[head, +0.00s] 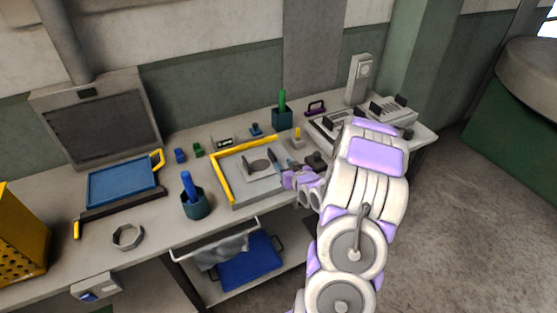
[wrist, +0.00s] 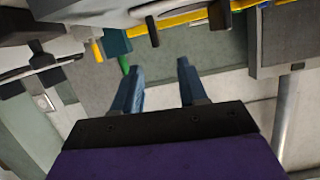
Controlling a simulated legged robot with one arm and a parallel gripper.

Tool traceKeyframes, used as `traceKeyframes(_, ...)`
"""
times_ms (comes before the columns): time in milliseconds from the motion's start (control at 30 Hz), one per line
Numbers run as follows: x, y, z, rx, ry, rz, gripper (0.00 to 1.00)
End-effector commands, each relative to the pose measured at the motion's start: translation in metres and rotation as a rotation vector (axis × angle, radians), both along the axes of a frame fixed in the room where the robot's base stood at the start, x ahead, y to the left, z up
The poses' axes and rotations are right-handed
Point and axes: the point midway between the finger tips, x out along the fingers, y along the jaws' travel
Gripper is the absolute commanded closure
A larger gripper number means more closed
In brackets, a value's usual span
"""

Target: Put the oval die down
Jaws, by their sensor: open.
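A dark grey oval (head: 259,165) shows on the pale plate (head: 240,185) inside the yellow corner frame on the bench. I cannot tell whether it is the oval die or an oval opening. A small dark upright piece (head: 248,171) stands at its left. My gripper (head: 280,164) is just right of the oval, over the plate's right side; my arm hides part of that area. In the wrist view, my gripper (wrist: 160,65) has its two blue fingers apart with nothing between them. No die is clearly seen there.
The yellow frame (head: 223,178) edges the plate at left and back. A blue-grey cup (head: 195,205) with a blue handle, a metal ring (head: 128,237) and a blue tray (head: 122,187) lie to the left. A green-handled holder (head: 282,116) and grey machines (head: 388,110) stand behind.

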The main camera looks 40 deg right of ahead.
Motion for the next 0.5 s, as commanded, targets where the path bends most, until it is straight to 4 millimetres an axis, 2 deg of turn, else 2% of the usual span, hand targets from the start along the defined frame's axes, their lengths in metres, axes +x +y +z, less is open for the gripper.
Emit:
traceKeyframes(200,-0.014,0.003,0.005,-0.003,0.002,0.0,0.58)
traceKeyframes(367,-0.014,0.007,0.007,-0.008,0.011,0.005,0.58)
traceKeyframes(500,-0.008,0.023,0.012,-0.025,0.101,0.028,0.58)
